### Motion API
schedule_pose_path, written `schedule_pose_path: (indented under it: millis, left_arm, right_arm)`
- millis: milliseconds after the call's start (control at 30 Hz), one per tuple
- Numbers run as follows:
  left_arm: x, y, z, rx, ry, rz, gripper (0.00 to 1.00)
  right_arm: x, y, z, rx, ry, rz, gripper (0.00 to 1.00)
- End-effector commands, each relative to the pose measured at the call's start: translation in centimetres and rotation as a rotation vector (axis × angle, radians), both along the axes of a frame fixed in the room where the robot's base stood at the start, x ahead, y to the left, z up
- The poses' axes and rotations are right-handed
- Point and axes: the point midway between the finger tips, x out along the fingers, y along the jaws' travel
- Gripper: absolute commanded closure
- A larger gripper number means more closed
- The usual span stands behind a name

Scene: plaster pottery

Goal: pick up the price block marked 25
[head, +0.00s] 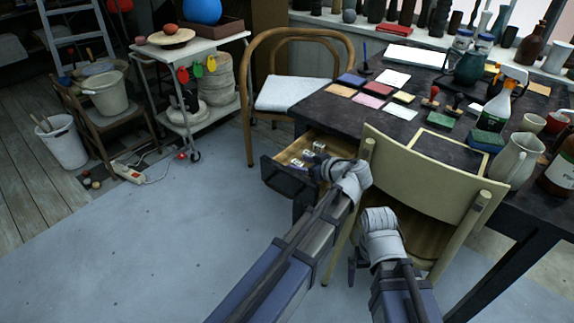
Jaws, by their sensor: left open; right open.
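Several small pale blocks (308,154) lie in the pulled-out drawer (286,181) under the dark table. Their markings are too small to read, so I cannot tell which one is marked 25. My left gripper (328,168) is at the drawer's right side, close to the blocks. It is open, and its fingertips are partly hidden by my own wrist. I see nothing held in it. My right gripper (358,258) is open and low in front of the chair, apart from the drawer. Its fingers are mostly hidden by its wrist.
A pale wooden chair (430,178) stands against the table, right of the drawer. The dark table (325,111) holds coloured tiles, stamps, bottles and a pitcher (516,162). A bentwood armchair (250,125) stands behind the drawer.

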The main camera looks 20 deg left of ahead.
Motion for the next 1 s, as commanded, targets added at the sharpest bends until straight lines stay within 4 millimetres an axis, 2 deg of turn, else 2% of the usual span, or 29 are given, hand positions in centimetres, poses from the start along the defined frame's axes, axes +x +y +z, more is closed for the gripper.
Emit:
schedule_pose_path:
  millis: [300, 900, 1000]
  left_arm:
    - [0.07, -0.34, -0.3, 0.0, 0.0, -0.001, 0.33]
    - [0.07, -0.32, -0.31, 0.0, 0.0, 0.0, 1.0]
    - [0.07, -0.33, -0.32, 0.0, 0.0, 0.0, 1.0]
  right_arm:
    - [-0.01, -0.04, -0.31, -0.001, 0.0, 0.0, 0.0]
    - [0.0, -0.03, -0.31, -0.001, 0.0, 0.0, 0.0]
    - [0.0, -0.03, -0.31, -0.001, 0.0, 0.0, 0.0]
